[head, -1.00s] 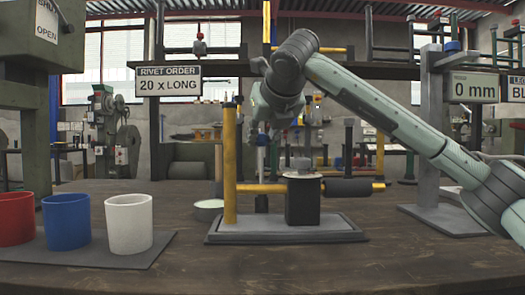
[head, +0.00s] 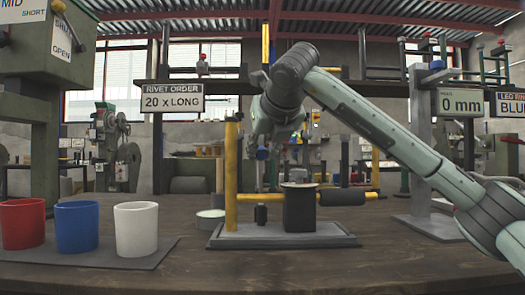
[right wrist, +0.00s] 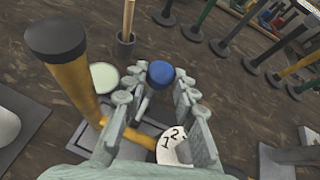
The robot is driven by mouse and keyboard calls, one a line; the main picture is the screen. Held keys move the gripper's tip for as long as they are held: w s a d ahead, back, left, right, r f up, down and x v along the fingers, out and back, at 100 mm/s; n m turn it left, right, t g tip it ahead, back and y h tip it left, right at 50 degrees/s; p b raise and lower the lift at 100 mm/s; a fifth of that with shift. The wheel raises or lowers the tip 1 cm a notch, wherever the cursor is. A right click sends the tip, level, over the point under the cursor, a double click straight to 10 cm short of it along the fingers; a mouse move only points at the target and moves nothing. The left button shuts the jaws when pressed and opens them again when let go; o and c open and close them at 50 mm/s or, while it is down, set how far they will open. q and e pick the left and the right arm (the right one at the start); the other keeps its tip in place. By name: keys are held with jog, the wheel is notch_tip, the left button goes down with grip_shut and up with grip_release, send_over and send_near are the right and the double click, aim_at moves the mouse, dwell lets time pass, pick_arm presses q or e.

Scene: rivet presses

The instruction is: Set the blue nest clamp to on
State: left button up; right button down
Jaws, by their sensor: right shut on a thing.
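My right gripper (head: 266,142) reaches down from the right over the fixture with the yellow post (head: 231,160). It is shut on the blue knob (head: 262,154) of the clamp. In the right wrist view the round blue knob (right wrist: 160,74) sits between the fingertips (right wrist: 158,85). The yellow crossbar (head: 265,198) runs below, with a small black piece (head: 261,215) under it. A black block (head: 300,210) with a light top stands beside it on the grey base plate. The clamp's lever below the knob is mostly hidden by the fingers. My left gripper is not in view.
Red (head: 22,224), blue (head: 77,228) and white (head: 136,229) cups stand on a dark mat at the left. A pale round dish (head: 210,214) lies behind the fixture. A grey stand (head: 424,150) rises at the right. The table front is clear.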

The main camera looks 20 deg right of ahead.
jog(key=shift+s+a+f, duration=0.1)
jog(key=shift+a+f, duration=0.1)
jog(key=shift+f, duration=0.35)
jog(key=c, duration=1.2)
grip_release()
jog(key=shift+d+r, duration=0.1)
jog(key=shift+r, duration=0.1)
jog(key=d+v, duration=0.1)
jog(key=v, duration=1.1)
jog(key=shift+a, duration=0.5)
jog(key=shift+r, duration=0.1)
